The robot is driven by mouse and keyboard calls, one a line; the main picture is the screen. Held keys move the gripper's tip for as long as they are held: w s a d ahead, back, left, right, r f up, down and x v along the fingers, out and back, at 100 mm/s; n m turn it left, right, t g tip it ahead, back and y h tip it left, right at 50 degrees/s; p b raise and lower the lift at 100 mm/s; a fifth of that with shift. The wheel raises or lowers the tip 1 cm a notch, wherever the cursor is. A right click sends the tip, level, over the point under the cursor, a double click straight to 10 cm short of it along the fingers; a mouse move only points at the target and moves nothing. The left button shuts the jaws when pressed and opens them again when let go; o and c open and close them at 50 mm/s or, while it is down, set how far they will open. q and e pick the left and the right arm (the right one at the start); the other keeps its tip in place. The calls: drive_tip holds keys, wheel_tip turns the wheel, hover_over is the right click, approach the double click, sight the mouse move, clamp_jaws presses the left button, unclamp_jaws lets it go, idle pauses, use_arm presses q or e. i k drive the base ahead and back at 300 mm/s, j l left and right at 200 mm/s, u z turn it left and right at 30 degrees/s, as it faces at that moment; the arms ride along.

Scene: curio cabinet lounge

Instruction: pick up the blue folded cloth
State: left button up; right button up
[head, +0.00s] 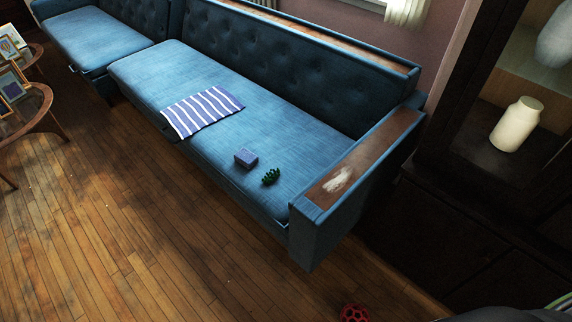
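A small blue-purple folded cloth (246,158), shaped like a flat block, lies on the blue sofa seat (270,135) near its front edge. A blue-and-white striped cloth (203,111) lies spread flat farther left on the seat, partly over the front edge. Neither of my grippers is in view, so their state does not show.
A green knobbly object (271,177) lies just right of the folded cloth. The sofa's wood-topped armrest (365,160) bears a whitish patch. A red openwork ball (354,313) is on the floor (150,230), which is otherwise clear before the sofa. A dark cabinet (430,215) stands right.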

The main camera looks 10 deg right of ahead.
sight(248, 159)
drive_tip(key=i+j+z, duration=0.2)
drive_tip(key=z, duration=0.3)
drive_tip(key=i+j+z, duration=0.15)
drive_tip(key=z, duration=0.3)
drive_tip(key=i+j+z, duration=0.1)
drive_tip(key=j+z, duration=0.4)
drive_tip(key=l, duration=0.1)
